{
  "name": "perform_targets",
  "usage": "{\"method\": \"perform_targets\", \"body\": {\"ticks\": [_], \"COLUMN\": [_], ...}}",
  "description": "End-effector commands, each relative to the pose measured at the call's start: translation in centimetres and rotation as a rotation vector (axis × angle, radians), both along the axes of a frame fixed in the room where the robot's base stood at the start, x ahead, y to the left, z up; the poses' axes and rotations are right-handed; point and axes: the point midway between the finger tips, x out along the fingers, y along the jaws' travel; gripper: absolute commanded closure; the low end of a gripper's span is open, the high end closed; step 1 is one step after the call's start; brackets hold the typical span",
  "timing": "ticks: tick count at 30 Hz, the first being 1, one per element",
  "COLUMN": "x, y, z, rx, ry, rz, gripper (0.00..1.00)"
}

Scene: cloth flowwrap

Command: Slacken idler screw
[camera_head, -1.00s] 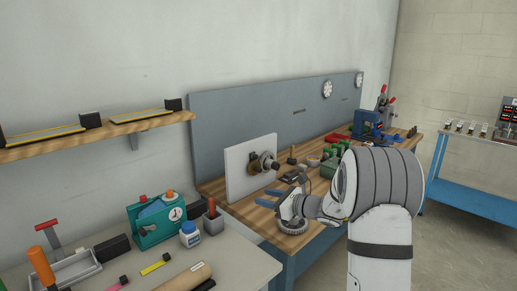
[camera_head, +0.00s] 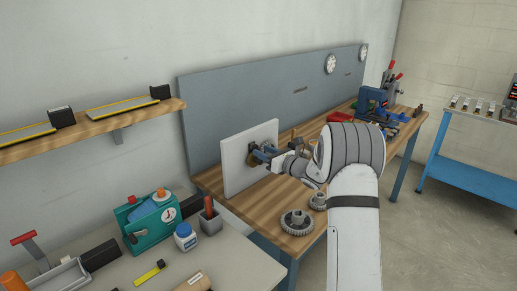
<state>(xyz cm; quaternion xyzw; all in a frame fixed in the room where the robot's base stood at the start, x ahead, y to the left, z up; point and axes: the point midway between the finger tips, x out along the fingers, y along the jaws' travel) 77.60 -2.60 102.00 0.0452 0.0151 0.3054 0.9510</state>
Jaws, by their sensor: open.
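A white upright plate (camera_head: 236,160) stands on the wooden bench and carries the brass and dark idler mechanism. My gripper (camera_head: 262,156) is open at the front of this mechanism and covers most of it. The idler screw cannot be made out behind my gripper. I cannot tell whether the fingers touch anything.
Two grey gears (camera_head: 297,222) lie on the wooden bench (camera_head: 262,205) near its front edge, below my arm. A blue vise (camera_head: 371,101) stands farther back. A teal box (camera_head: 149,220), a white bottle (camera_head: 186,237) and a grey cup (camera_head: 210,218) stand on the near table.

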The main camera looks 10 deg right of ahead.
Motion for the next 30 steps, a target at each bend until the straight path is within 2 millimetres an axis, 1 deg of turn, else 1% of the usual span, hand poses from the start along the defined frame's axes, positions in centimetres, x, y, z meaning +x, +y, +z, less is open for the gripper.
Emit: {"method": "perform_targets", "body": {"ticks": [3,6,15,30], "x": [1.2,1.8,2.0,2.0], "y": [1.0,1.4,1.6,1.7], "z": [0.1,0.0,0.0,0.0], "rx": [0.000,0.000,0.000,-0.001], "ry": [0.000,0.000,0.000,-0.001], "rz": [0.002,0.002,0.003,0.004], "gripper": [0.59,0.59,0.59,1.00]}}
